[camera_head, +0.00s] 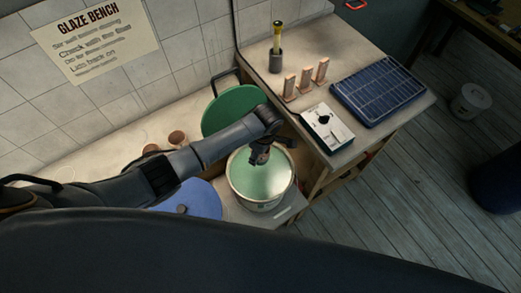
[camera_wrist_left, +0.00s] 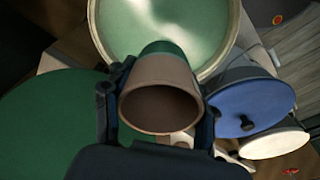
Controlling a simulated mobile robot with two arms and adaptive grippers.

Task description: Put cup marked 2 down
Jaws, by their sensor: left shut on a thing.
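My left gripper (camera_head: 262,153) is above the open bucket of pale green glaze (camera_head: 245,190). In the left wrist view my gripper (camera_wrist_left: 160,88) is shut on a brown clay cup (camera_wrist_left: 160,77), with one finger on each side. The cup's open mouth faces the camera. Its far end is dark green and points towards the glaze bucket (camera_wrist_left: 97,25). No number can be read on the cup. Two other brown cups (camera_head: 176,138) stand on the bench behind my left arm, partly hidden. My right gripper is not in view.
A green lid (camera_head: 222,108) stands behind the bucket and a blue lid (camera_head: 195,203) lies left of it. The right-hand counter holds a dark pot with a tool (camera_head: 275,62), several upright tiles (camera_head: 306,76), a white box (camera_head: 327,127) and a blue gridded panel (camera_head: 380,93).

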